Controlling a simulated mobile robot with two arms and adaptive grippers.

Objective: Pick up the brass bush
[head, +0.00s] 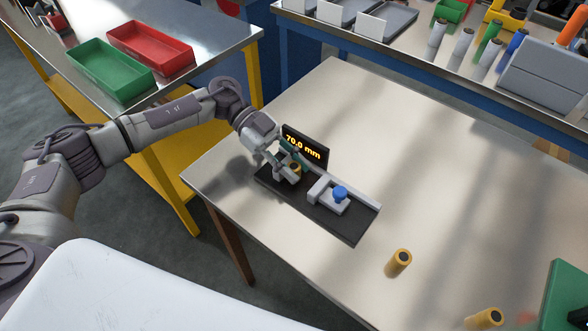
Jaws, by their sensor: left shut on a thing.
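My left gripper (287,166) reaches over the left end of a dark measuring gauge (318,214) on the table. It is shut on a brass bush (295,169), which shows as a small yellow ring with a dark hole. The fingers partly hide this bush, and I cannot tell whether it touches the gauge base. A second brass bush (400,259) stands upright on the table to the right of the gauge. A third brass bush (486,318) is near the bottom edge of the view.
The gauge has a display (305,147) reading 70.0 mm and a grey slide with a blue knob (340,192). A green block or tray (568,295) sits at the right edge. Green (107,84) and red (165,58) trays stand on another bench. The middle of the table is clear.

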